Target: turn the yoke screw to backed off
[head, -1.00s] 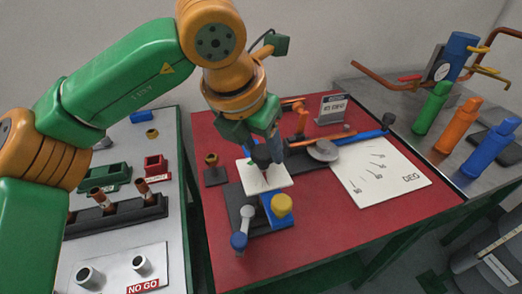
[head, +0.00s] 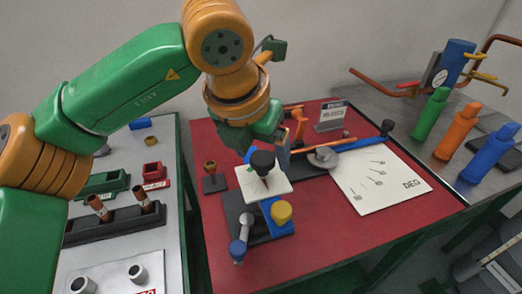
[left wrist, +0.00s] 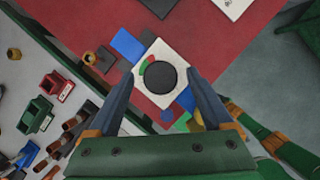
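The yoke screw, a round black knob (head: 262,161), stands over a square white plate (head: 277,187) on the red table. A red mark shows below the knob. In the left wrist view the knob (left wrist: 160,78) is seen from above, with a red and green arc beside it on the white plate (left wrist: 176,53). My left gripper (head: 266,150) is just above and behind the knob. In the left wrist view its two fingers (left wrist: 163,74) are apart, one on each side of the knob, with gaps visible. My right gripper is out of view.
A yellow knob (head: 281,211) and a grey lever with blue end (head: 241,245) stand close in front of the plate. A white DEG chart (head: 385,183) lies right. A bench with sockets (head: 138,273) is left; colored cylinders (head: 455,128) stand on the right bench.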

